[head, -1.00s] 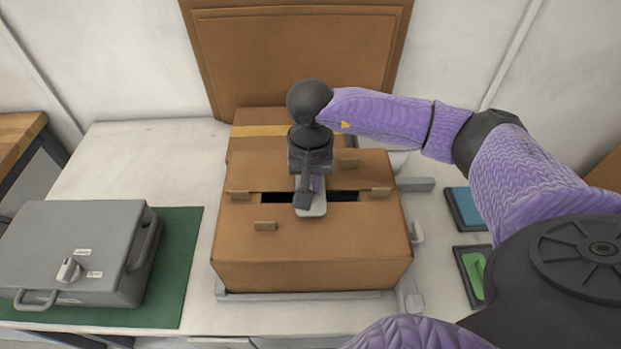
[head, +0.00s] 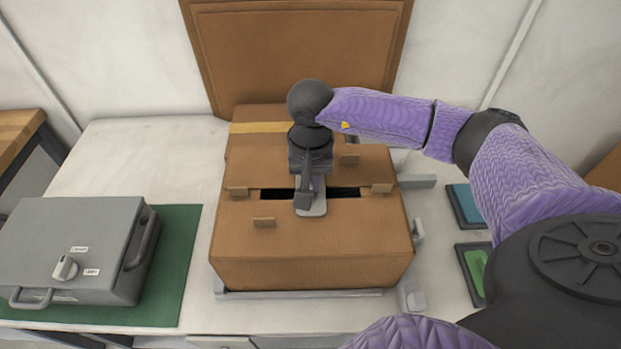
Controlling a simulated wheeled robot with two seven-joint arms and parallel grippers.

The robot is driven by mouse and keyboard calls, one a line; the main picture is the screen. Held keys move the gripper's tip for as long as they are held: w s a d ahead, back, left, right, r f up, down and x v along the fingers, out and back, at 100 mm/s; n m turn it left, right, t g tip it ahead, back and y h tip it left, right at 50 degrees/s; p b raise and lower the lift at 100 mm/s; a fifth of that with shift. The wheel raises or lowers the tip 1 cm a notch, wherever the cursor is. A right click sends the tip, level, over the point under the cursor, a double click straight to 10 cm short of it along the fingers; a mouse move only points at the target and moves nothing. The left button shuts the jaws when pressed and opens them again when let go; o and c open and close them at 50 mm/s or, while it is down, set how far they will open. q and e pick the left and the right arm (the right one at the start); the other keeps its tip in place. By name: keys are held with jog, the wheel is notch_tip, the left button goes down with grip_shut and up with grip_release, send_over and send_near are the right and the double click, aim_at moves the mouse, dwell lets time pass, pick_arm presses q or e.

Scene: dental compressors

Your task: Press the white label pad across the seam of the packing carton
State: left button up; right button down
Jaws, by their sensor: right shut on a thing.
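The brown packing carton (head: 310,250) stands on the white table with a dark slot-like seam (head: 345,192) across its top. My right gripper (head: 308,200) points down at the middle of the seam. It is shut on the label pad (head: 313,208), a pale grey-white rounded plate that lies across the seam. The pad's far part is hidden by the gripper, and I cannot tell how firmly it touches the carton. My left gripper is not in view.
Small cardboard tabs (head: 264,222) stick up on the carton top. Grey rails and clamps (head: 412,296) edge the carton. A grey case (head: 75,250) sits on a green mat (head: 185,265) at left. Blue (head: 466,205) and green (head: 477,270) pads in trays lie at right. A brown panel (head: 295,50) stands behind.

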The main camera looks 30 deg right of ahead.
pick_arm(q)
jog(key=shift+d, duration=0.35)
pick_arm(e)
jog(key=shift+f, duration=0.1)
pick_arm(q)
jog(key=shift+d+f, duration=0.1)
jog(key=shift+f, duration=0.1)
pick_arm(e)
jog(key=shift+s, duration=0.1)
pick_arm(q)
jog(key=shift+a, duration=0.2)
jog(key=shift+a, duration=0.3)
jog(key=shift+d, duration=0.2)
pick_arm(e)
jog(key=shift+f, duration=0.1)
jog(key=c, duration=0.7)
grip_release()
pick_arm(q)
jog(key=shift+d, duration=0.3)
pick_arm(e)
jog(key=shift+o, duration=0.2)
